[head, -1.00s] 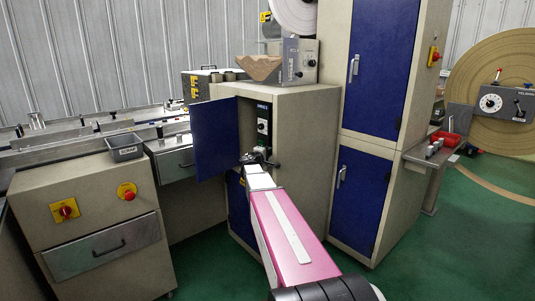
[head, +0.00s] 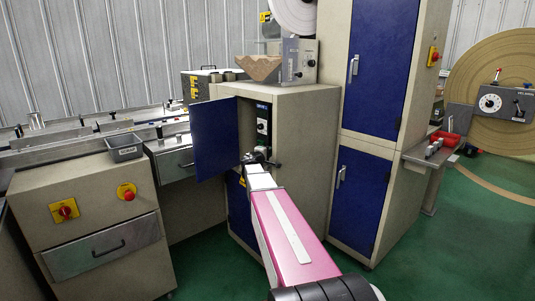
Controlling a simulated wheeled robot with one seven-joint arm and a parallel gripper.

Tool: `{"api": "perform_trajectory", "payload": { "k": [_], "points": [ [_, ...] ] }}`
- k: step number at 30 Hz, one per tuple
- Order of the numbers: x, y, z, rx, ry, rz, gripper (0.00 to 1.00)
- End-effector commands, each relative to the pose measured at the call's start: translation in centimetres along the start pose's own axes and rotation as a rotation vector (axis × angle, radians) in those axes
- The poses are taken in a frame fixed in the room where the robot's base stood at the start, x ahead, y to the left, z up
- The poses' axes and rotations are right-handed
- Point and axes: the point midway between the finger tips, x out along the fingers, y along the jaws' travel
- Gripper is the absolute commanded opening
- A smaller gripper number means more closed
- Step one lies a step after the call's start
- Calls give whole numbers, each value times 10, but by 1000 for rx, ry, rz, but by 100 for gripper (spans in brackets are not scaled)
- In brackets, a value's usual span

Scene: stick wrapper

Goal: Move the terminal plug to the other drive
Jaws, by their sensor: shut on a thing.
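My gripper (head: 262,158) is at the opening of a beige cabinet (head: 310,135), low in front of the drives inside. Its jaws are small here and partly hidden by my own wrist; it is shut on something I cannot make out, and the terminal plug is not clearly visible. Inside the cabinet a drive (head: 263,122) with a pale front, a blue label and a dark knob shows above my gripper. A second drive cannot be clearly told; the left part of the interior is in shadow and behind the door.
The blue cabinet door (head: 215,139) stands open to the left of my gripper. A grey bin (head: 125,149) sits on the left machine. A tall cabinet with blue doors (head: 360,200) stands close on the right. Green floor (head: 440,240) is clear at the right front.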

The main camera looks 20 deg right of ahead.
Motion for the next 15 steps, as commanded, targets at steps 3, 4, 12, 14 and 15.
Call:
{"api": "perform_trajectory", "payload": {
  "k": [3, 4, 12, 14, 15],
  "points": [
    [3, 0, 1, 0, 0, 0, 0],
    [4, 0, 1, 0, 0, 0, 0],
    [6, 0, 2, 0, 0, 0, 47],
    [6, 0, 2, 0, 1, 0, 47],
    [6, 0, 2, 0, 1, 0, 47]
  ]
}}
